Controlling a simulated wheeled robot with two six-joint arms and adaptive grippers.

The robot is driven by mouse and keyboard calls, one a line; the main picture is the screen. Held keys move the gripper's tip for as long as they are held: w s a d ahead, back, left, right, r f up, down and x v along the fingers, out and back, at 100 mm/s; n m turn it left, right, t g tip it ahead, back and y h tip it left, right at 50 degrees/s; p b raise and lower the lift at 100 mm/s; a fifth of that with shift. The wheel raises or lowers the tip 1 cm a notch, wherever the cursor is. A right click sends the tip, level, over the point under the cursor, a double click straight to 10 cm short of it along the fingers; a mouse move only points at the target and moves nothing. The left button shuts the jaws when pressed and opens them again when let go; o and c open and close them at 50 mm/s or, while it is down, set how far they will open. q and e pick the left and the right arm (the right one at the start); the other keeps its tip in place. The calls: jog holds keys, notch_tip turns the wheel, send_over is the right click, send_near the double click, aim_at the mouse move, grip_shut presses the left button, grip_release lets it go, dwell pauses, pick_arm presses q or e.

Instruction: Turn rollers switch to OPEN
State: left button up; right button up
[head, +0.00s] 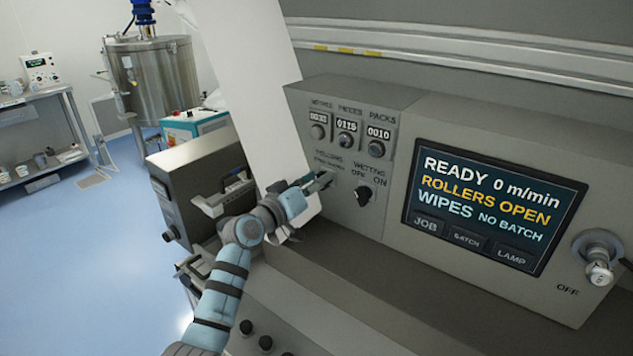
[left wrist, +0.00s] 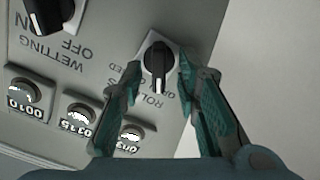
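The rollers switch (left wrist: 158,68) is a black knob with a white line, on a pale plate, in the left wrist view, where the panel labels appear upside down. My left gripper (left wrist: 160,66) is open, with one finger on each side of the knob and small gaps visible; contact cannot be told. In the head view my left gripper (head: 320,182) is at the panel and hides the knob. The screen (head: 481,205) reads READY 0 m/min, ROLLERS OPEN in amber, and WIPES NO BATCH. My right gripper is not in view.
The wetting switch (head: 364,195) is close to the right of my gripper. Counters (head: 347,126) with knobs sit above. A white web (head: 255,85) hangs just left of the panel. A key-like switch (head: 599,262) marked OFF is far right. A grey box (head: 199,175) stands left.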

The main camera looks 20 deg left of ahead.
pick_arm(q)
jog(key=shift+s, duration=0.1)
jog(key=v, duration=1.2)
